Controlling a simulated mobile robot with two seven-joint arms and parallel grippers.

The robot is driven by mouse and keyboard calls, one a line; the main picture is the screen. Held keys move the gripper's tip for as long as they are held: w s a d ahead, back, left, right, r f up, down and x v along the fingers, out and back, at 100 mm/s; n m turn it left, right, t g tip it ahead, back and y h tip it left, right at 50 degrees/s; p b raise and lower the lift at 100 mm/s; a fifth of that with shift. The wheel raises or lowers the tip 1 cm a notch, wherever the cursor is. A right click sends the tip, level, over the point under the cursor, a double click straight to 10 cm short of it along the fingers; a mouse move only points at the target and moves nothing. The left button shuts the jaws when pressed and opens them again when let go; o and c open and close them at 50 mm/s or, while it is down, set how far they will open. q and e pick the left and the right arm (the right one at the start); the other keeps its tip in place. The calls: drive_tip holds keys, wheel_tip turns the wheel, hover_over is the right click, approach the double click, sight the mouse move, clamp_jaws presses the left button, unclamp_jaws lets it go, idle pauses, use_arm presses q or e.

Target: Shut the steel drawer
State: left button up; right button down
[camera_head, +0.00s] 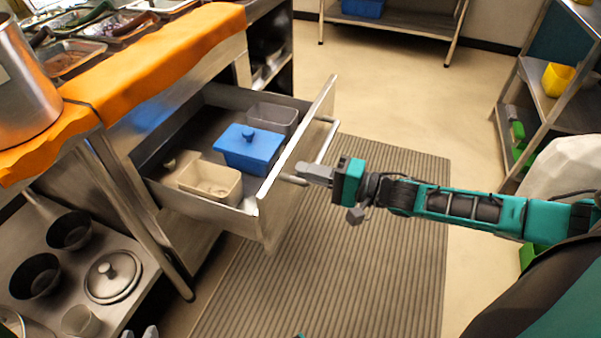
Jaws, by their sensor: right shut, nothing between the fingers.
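The steel drawer (294,148) is pulled well out from under the counter. Its front panel has a bar handle (322,150) on the outer side. Inside are a blue lidded container (248,150), a beige open container (212,182) and a grey container (272,117). My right gripper (304,173) is shut and empty, in front of the drawer by the near end of the handle; I cannot tell whether it touches. My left gripper (140,332) shows only two grey fingertips at the bottom edge, a little apart, away from the drawer.
An orange cloth (150,60) covers the counter edge, with a steel pot (22,85) on top. The lower shelf holds dark bowls (70,231) and a lidded pot (112,277). A ribbed mat (340,270) lies on the clear floor. A shelf unit (550,100) stands at right.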

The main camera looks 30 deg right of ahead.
drive_tip(key=shift+w+a, duration=0.4)
use_arm(q)
drive_tip(key=shift+w+d+r, duration=0.1)
drive_tip(key=shift+d+r, duration=0.15)
drive_tip(key=shift+d, duration=0.05)
use_arm(e)
drive_tip(key=shift+w+a, duration=0.2)
drive_tip(key=shift+w, duration=0.1)
